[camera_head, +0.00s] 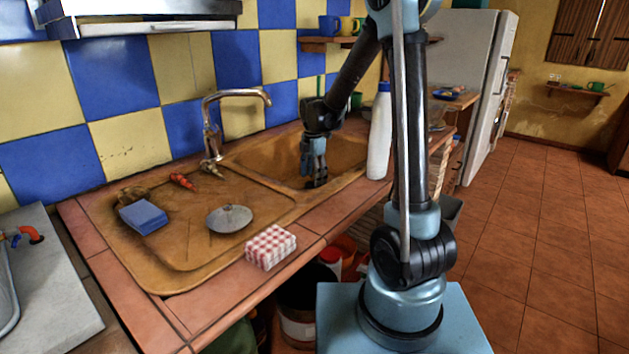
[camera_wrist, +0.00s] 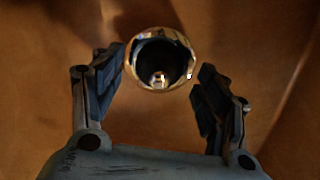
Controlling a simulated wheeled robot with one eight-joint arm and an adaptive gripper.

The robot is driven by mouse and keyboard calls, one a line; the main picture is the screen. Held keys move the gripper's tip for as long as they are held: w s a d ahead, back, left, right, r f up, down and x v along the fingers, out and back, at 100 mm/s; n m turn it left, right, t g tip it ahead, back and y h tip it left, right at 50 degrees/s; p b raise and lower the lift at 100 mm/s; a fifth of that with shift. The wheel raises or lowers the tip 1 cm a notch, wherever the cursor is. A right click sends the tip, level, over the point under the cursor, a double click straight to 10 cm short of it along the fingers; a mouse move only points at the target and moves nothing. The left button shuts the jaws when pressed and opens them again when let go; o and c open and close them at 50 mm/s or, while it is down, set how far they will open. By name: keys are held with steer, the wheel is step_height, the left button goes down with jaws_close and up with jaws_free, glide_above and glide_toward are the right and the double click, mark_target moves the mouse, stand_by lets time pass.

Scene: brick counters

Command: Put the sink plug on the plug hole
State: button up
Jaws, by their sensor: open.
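My gripper (camera_head: 315,178) points down inside the brown sink basin (camera_head: 262,160), with its fingers low in the basin. In the wrist view my gripper (camera_wrist: 160,95) is open, with one finger on each side of a round piece with a shiny metal rim (camera_wrist: 160,32). This piece has a dark middle and a small bright spot in it. I cannot tell whether it is the sink plug, the bare plug hole, or the plug on the hole. Gaps show between it and the fingers. In the head view, my gripper and the basin wall largely hide this spot.
The drainboard holds a grey metal disc with a small knob (camera_head: 229,218), a blue sponge (camera_head: 144,216) and a red item (camera_head: 182,181). A checked red-and-white block (camera_head: 271,247) lies on the front edge. A tap (camera_head: 211,130) stands behind; a white bottle (camera_head: 379,140) stands right.

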step_height(320, 180, up, 11)
steer(key=shift+f, duration=0.2)
stand_by(0.5)
